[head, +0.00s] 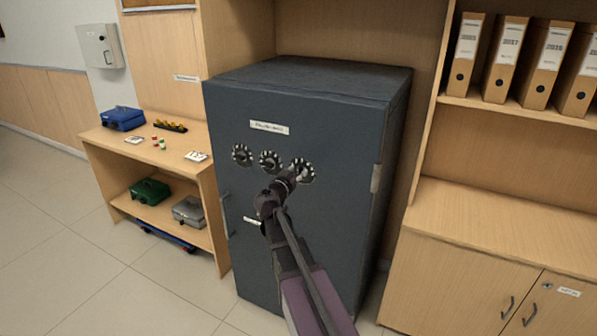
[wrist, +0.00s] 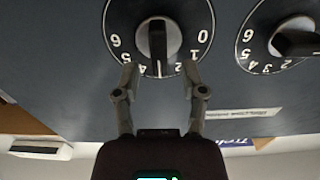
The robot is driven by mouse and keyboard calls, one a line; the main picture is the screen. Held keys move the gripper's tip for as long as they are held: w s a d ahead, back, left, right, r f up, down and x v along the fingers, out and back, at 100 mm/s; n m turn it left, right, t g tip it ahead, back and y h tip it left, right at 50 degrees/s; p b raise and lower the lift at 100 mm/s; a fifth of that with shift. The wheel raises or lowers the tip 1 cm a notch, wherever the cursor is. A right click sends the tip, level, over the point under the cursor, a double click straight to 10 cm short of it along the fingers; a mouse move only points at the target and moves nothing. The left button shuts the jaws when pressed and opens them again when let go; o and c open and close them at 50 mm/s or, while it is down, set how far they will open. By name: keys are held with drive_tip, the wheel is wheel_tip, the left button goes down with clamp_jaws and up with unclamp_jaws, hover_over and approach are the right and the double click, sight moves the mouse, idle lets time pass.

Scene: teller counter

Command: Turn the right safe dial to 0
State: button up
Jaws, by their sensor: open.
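The right safe dial (head: 303,169) is the rightmost of three on the dark safe front. In the wrist view the dial (wrist: 124,18) is a black disc with white numerals, cut off at the top. The 0 shows at its right. Its central knob (wrist: 158,38) stands vertical in that picture. My gripper (head: 293,173) is in front of this dial and partly hides it in the head view. In the wrist view my gripper (wrist: 160,72) is open and empty, its fingertips at the lower rim, either side of the knob's line. I cannot tell whether they touch.
The middle dial (head: 269,161) is close by; it also shows in the wrist view (wrist: 262,42). The left dial (head: 242,154) is farther off. The safe handle (head: 227,215) is at left. A wooden shelf (head: 190,140) with cash boxes stands left, a cabinet (head: 470,260) right.

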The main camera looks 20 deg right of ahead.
drive_tip(key=shift+w+d, duration=0.35)
drive_tip(key=shift+d, duration=0.15)
clamp_jaws()
drive_tip(key=shift+a+n, duration=0.1)
drive_tip(key=shift+n, duration=0.4)
drive_tip(key=n, duration=0.3)
drive_tip(key=shift+w+a+f+n, duration=0.1)
drive_tip(key=shift+w+a+n, duration=0.1)
drive_tip(key=shift+w+n, duration=0.1)
drive_tip(key=n, duration=0.4)
drive_tip(key=shift+w+a+f+b, duration=0.15)
drive_tip(key=shift+w+f+b, duration=0.1)
drive_tip(key=shift+b, duration=0.1)
drive_tip(key=n, duration=0.5)
drive_tip(key=shift+w+a+f+b, duration=0.15)
drive_tip(key=shift+f+b, duration=0.15)
drive_tip(key=n, duration=0.4)
drive_tip(key=shift+f+b, duration=0.3)
drive_tip(key=shift+n, duration=0.3)
